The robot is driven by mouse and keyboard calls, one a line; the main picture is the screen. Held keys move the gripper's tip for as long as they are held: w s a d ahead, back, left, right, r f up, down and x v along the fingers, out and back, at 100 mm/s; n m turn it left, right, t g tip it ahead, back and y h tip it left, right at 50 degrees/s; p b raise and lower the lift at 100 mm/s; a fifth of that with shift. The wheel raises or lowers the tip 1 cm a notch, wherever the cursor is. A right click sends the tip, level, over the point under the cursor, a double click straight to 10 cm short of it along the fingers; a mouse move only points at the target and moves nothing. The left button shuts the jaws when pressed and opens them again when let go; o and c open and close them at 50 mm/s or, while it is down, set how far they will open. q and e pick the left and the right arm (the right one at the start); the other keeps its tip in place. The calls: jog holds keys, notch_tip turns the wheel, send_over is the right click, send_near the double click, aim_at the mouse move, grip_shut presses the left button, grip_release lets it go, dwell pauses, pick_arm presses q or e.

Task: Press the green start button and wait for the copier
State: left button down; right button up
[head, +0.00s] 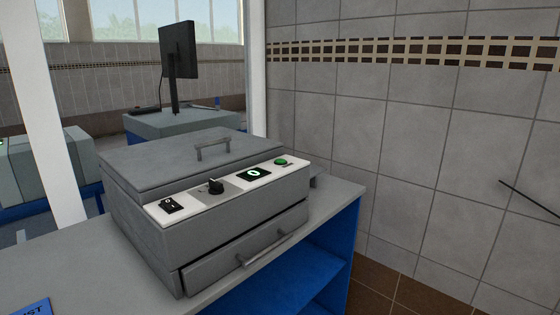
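The grey copier (240,240) stands on a grey-topped counter, with its lid (170,158) down and a handle on top. A white control strip runs along its front top edge. The round green button (281,161) is at the strip's right end. Left of it are a small dark panel with a green lit symbol (254,174), a black knob (215,186) and a black rocker switch (170,205). The front drawer (215,266) is shut. Neither of my grippers is in view, and nothing covers the green button.
The counter (60,265) has a blue open shelf (310,280) below and a blue sign at its front left. A tiled wall (420,130) rises to the right. A monitor (178,50) stands behind on another table. A thin dark rod (530,199) shows at right; I cannot tell what it is.

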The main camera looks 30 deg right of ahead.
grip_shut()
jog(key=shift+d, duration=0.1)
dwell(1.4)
